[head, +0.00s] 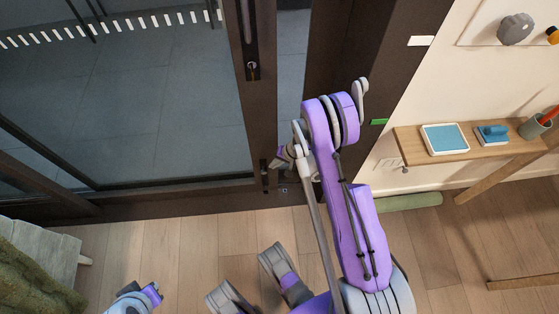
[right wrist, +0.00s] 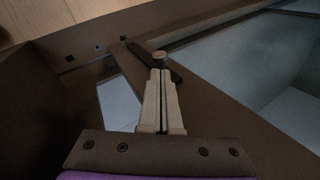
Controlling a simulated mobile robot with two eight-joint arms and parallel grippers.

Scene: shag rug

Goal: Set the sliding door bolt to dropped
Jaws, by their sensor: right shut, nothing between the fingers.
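The sliding door bolt (head: 264,179) is a small dark plate low on the door's dark stile, just above the floor track. In the right wrist view it is a black bar (right wrist: 133,62) with a round grey knob (right wrist: 160,56). My right gripper (head: 279,161) is beside the bolt in the head view. In the right wrist view its fingers (right wrist: 161,72) are together and empty, with their tips right at the knob; I cannot tell whether they touch it. The fingers hide part of the bar. A grey and purple part of my left gripper (head: 145,299) shows at the bottom left; its jaws are unclear.
The door's handle plate (head: 252,68) is higher on the same stile. A wooden shelf (head: 417,143) with a blue tray (head: 445,139) is at the right. A grey bench (head: 42,250) with a green throw is at the lower left.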

